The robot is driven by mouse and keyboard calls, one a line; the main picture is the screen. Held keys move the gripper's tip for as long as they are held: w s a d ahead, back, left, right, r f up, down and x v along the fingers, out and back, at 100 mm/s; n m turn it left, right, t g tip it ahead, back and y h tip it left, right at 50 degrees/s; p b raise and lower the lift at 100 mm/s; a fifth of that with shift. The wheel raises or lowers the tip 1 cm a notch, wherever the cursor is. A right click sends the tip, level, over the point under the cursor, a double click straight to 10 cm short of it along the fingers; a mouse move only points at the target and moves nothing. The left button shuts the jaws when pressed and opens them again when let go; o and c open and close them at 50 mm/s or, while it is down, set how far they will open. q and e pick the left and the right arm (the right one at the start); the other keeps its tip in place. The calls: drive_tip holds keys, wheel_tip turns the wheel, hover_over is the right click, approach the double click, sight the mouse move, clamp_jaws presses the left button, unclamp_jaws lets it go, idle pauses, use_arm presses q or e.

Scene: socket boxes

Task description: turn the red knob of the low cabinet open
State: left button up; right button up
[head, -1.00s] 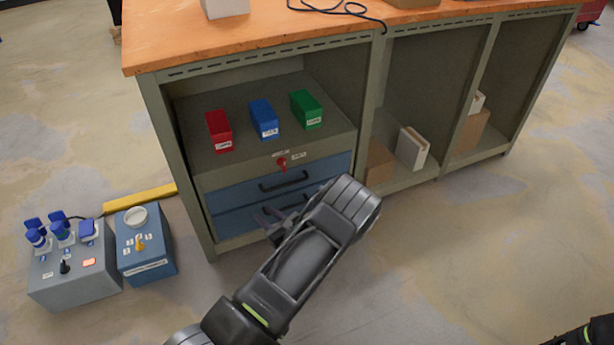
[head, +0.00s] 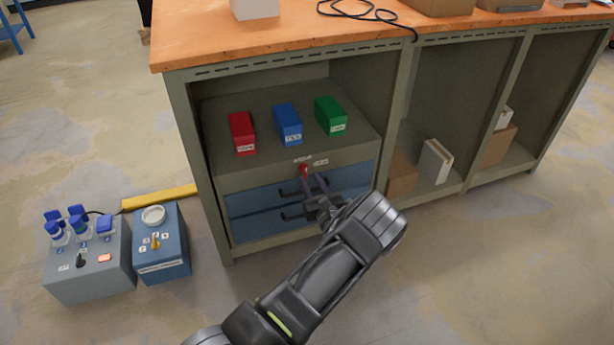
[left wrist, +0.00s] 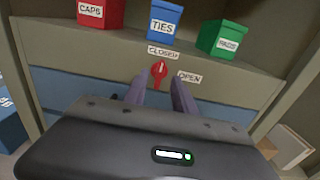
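The red knob (head: 304,170) is on the front strip of the low cabinet (head: 240,181), above its blue drawers. In the left wrist view the knob (left wrist: 158,72) has its white mark roughly upright, towards the "CLOSED" label (left wrist: 163,52); the "OPEN" label (left wrist: 189,77) is to its right. My left gripper (head: 313,184) is just below and in front of the knob. In the left wrist view the gripper's two fingers (left wrist: 158,90) are apart with nothing between them, and the knob shows just beyond their tips. Contact cannot be told. My right gripper is out of view.
Red (head: 242,133), blue (head: 287,125) and green (head: 330,116) boxes stand on the cabinet, under the orange bench top (head: 200,40). Dark drawer handles (head: 292,214) stick out beside my gripper. Grey (head: 88,262) and blue (head: 161,245) control boxes stand on the floor at left.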

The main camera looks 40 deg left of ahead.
sight(306, 172)
use_arm(q)
drive_tip(key=shift+b+x, duration=0.4)
drive_tip(key=shift+x, duration=1.45)
clamp_jaws()
